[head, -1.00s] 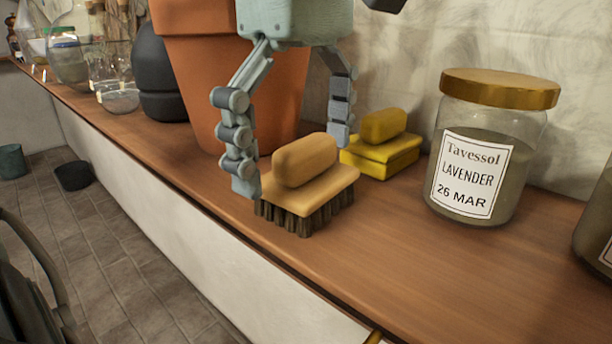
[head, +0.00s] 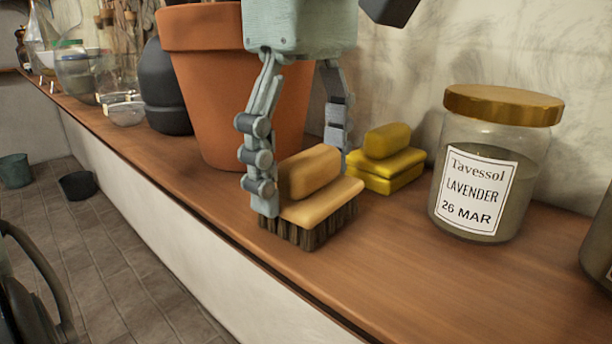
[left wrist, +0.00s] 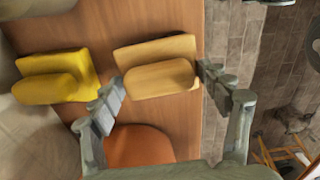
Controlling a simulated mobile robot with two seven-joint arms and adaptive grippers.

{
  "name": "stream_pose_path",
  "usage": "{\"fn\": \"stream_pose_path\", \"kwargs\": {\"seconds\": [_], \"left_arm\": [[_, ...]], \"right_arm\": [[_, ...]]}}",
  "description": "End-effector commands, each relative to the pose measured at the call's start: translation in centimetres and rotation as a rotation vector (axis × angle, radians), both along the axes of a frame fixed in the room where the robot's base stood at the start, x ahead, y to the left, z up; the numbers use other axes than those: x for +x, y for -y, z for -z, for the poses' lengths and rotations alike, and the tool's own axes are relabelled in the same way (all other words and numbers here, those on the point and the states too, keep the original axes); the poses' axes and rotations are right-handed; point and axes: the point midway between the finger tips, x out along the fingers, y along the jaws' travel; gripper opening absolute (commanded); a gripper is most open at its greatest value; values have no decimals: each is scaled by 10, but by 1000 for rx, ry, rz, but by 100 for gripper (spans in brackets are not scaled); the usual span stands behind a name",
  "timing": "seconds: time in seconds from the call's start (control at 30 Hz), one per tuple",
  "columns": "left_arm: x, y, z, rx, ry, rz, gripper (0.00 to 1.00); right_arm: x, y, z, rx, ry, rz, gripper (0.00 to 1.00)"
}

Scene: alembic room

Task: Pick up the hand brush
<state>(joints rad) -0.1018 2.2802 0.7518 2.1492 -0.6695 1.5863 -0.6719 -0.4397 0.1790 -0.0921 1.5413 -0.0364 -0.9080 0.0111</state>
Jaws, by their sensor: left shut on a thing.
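The hand brush (head: 322,201) has a tan wooden body, a rounded grip block on top and dark bristles below. It sits at the front edge of the wooden shelf (head: 400,265), bristles down. My left gripper (head: 303,182) reaches down from above with one finger on each side of the brush. It is shut on the brush; the far finger is partly hidden behind the grip block. In the left wrist view the brush (left wrist: 158,68) lies between the two fingertips (left wrist: 160,85). My right gripper is not in view.
A yellow brush-shaped object (head: 385,160) stands just behind the brush. A labelled lavender jar (head: 480,165) stands to the right, and a terracotta pot (head: 215,90) stands behind my gripper. The shelf drops to a tiled floor (head: 110,270) on the left.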

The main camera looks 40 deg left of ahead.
Motion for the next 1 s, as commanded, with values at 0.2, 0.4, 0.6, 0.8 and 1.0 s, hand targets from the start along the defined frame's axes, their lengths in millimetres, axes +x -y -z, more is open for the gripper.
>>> {"fn": "stream_pose_path", "kwargs": {"seconds": [0.2, 0.4, 0.6, 0.8, 1.0], "left_arm": [[1, 0, -26, 0, 5, -1, 45], [-28, -14, -56, -4, 9, 1, 45], [-68, -34, -83, -3, 7, 2, 45], [-94, -47, -100, -1, 5, 0, 45], [-104, -52, -106, -1, 1, 1, 45]], "right_arm": [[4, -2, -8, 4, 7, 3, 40], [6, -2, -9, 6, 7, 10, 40], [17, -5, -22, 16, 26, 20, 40], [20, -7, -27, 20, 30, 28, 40], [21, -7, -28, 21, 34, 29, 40]]}}
